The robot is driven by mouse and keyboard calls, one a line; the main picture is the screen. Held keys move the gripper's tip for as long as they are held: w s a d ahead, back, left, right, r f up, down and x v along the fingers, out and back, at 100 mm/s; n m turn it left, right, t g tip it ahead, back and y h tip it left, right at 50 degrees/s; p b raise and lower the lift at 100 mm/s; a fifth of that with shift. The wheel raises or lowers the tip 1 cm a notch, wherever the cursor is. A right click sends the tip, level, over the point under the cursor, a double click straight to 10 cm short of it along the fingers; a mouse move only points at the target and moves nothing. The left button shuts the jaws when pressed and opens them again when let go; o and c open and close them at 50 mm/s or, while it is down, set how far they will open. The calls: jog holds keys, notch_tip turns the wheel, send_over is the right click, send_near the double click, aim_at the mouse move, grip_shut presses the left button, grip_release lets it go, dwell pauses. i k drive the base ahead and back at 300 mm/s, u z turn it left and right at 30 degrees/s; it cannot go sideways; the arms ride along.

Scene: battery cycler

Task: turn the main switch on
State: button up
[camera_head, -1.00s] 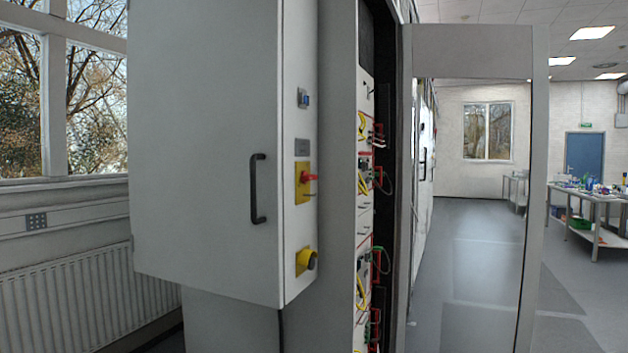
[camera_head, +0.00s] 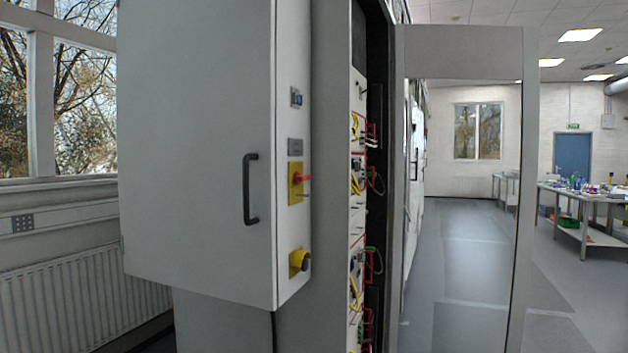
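A red rotary switch (camera_head: 300,178) on a yellow plate (camera_head: 294,195) sits on the narrow right side of the white cabinet (camera_head: 195,130). Its red handle sticks out to the right, roughly level. A small grey plate (camera_head: 295,146) and a small blue element (camera_head: 297,97) are above it. A yellow box with a dark round button (camera_head: 301,262) is below it. I cannot read any labels. My gripper is not in view.
A black handle (camera_head: 249,189) is on the cabinet front. A rack (camera_head: 357,200) with wires stands right of it, beside an open door frame (camera_head: 466,42). A radiator (camera_head: 80,285) is at left. Clear floor (camera_head: 470,260) lies right, with a table (camera_head: 580,200) beyond.

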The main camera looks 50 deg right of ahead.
aim_at(297, 178)
jog(key=z, duration=1.3)
jog(key=i, duration=1)
jog(key=u, duration=0.05)
jog(key=k, duration=0.9)
jog(key=u, duration=0.05)
